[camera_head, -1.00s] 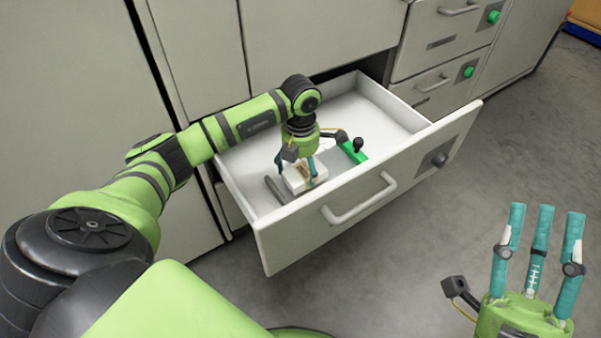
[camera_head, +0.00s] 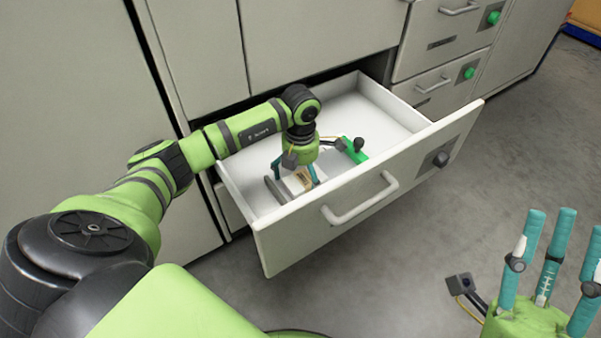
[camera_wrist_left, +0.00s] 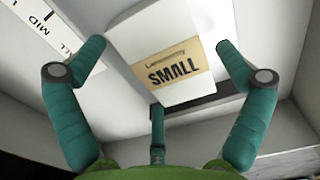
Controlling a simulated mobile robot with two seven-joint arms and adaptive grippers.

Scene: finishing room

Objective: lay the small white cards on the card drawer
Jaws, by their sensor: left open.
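The card drawer (camera_head: 288,238) is pulled out and open in the head view. The small white cards (camera_head: 299,184) show as a white block on the drawer's floor, near its left front. In the left wrist view the cards (camera_wrist_left: 150,28) carry a tan label reading "SMALL". My left gripper (camera_head: 298,176) points down into the drawer, open, with its teal fingers spread around the cards. In the wrist view gaps show between the side fingers and the block; contact at the rear finger is unclear. My right gripper (camera_head: 553,255) is open and empty outside the drawer, at lower right.
A green piece with a black knob (camera_head: 357,152) sits in the drawer, right of the cards. A grey bar (camera_head: 274,190) lies left of them. A white strip marked "MID" (camera_wrist_left: 48,27) shows in the wrist view. The drawer's back right floor is clear.

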